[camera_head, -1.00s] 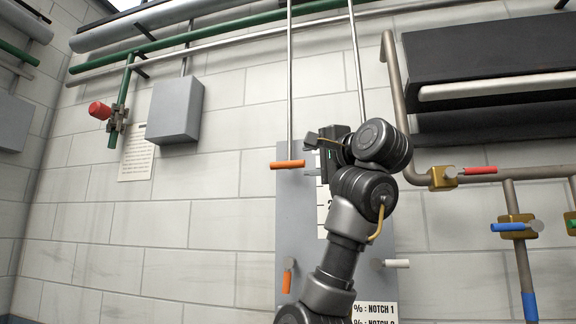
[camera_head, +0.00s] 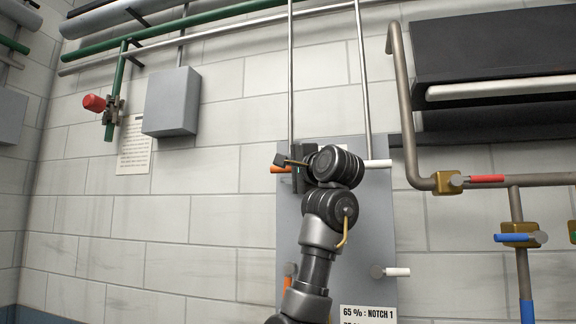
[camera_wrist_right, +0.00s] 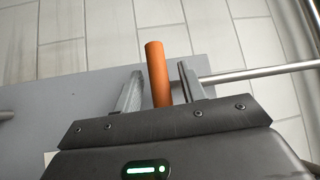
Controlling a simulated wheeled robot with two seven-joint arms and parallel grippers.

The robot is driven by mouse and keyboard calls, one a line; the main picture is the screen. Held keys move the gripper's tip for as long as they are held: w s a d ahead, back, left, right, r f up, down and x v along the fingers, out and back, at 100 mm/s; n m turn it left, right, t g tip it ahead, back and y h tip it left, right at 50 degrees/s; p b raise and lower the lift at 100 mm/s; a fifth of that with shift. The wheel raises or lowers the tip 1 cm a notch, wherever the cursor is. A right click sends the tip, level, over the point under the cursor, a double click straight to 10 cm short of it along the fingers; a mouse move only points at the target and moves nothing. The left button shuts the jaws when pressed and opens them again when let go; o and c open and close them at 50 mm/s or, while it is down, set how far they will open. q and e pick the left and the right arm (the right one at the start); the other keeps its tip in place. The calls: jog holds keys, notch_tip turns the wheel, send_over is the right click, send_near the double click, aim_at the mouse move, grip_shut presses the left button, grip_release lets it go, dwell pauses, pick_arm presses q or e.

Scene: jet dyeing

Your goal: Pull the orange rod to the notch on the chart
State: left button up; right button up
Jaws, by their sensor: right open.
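The orange rod (camera_head: 278,170) is a short horizontal handle at the bottom of a thin vertical metal bar, at the upper left of the grey chart board (camera_head: 376,225). My right gripper (camera_head: 288,163) is at the rod and covers part of it. In the right wrist view the orange rod (camera_wrist_right: 157,70) lies between the two open fingers, with visible gaps on both sides. The board's scale and notches are hidden behind my right arm. A sign (camera_head: 368,314) at the bottom reads "65 % : NOTCH 1"; its lower lines are cut off. My left gripper is not in view.
A white handle (camera_head: 378,163) hangs on a second vertical bar to the right. Lower on the board are an orange lever (camera_head: 288,283) and a white lever (camera_head: 397,272). Pipes with a red handle (camera_head: 487,179) and a blue handle (camera_head: 511,238) stand at the right.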

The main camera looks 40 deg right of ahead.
jog(key=shift+c, duration=0.3)
grip_shut()
notch_tip(320, 180, down, 10)
jog(key=b, duration=0.9)
jog(key=shift+f, duration=0.1)
jog(key=shift+o, duration=0.3)
grip_release()
jog(key=shift+s+b, duration=0.1)
jog(key=shift+b, duration=0.2)
